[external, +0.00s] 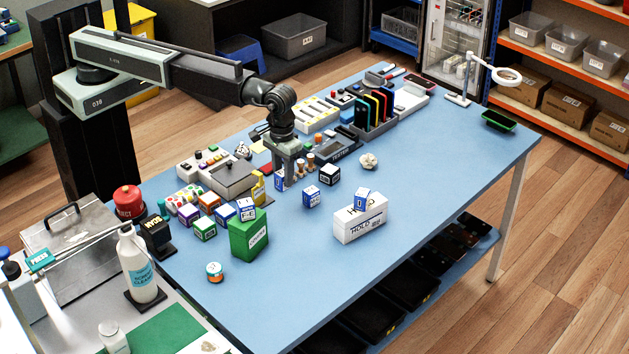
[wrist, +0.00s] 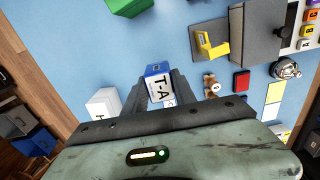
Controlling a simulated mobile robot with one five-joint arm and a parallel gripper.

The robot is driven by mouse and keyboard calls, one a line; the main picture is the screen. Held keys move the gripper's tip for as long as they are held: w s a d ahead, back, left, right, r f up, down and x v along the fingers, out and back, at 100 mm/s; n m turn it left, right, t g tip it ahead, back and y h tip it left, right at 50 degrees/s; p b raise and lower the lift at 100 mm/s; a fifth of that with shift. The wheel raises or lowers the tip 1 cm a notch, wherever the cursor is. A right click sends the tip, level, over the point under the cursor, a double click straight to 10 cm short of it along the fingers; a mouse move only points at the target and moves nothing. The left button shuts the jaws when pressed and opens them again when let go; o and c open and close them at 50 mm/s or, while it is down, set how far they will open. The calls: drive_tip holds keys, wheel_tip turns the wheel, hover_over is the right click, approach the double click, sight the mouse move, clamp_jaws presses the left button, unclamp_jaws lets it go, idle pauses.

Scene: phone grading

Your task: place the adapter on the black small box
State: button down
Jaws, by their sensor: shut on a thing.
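My gripper (external: 284,172) points down over the middle of the blue table. In the wrist view my gripper (wrist: 161,88) is shut on a small blue and white box marked T-A (wrist: 158,69), which I take for the adapter. In the external view the fingers mostly hide it; a bit of blue shows between them. A small black box with a white label (external: 329,175) sits on the table to the right of my gripper, apart from it. I cannot make it out in the wrist view.
A blue and white cube (external: 311,197) stands close to the right of my gripper. A white HOLD box (external: 360,222) with a small box on top is further right. A green box (external: 248,238) stands front left. Wooden stamps (external: 310,161) are close by.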

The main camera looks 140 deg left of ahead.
drive_tip(key=s+a+f+b, duration=0.2)
drive_tip(key=s+a+f, duration=0.1)
drive_tip(key=s+a, duration=1.35)
drive_tip(key=b, duration=0.1)
hover_over(330, 169)
drive_tip(key=shift+s+d+f, duration=0.15)
drive_tip(key=shift+s+f, duration=0.15)
drive_tip(key=shift+f, duration=0.15)
drive_tip(key=f+b, duration=0.4)
drive_tip(key=shift+w, duration=0.2)
drive_tip(key=c, duration=1)
unclamp_jaws()
drive_tip(key=shift+r, duration=0.1)
wheel_tip(330, 169, up, 12)
drive_tip(key=p, duration=1.2)
drive_tip(key=shift+r, duration=0.2)
drive_tip(key=shift+f, duration=0.1)
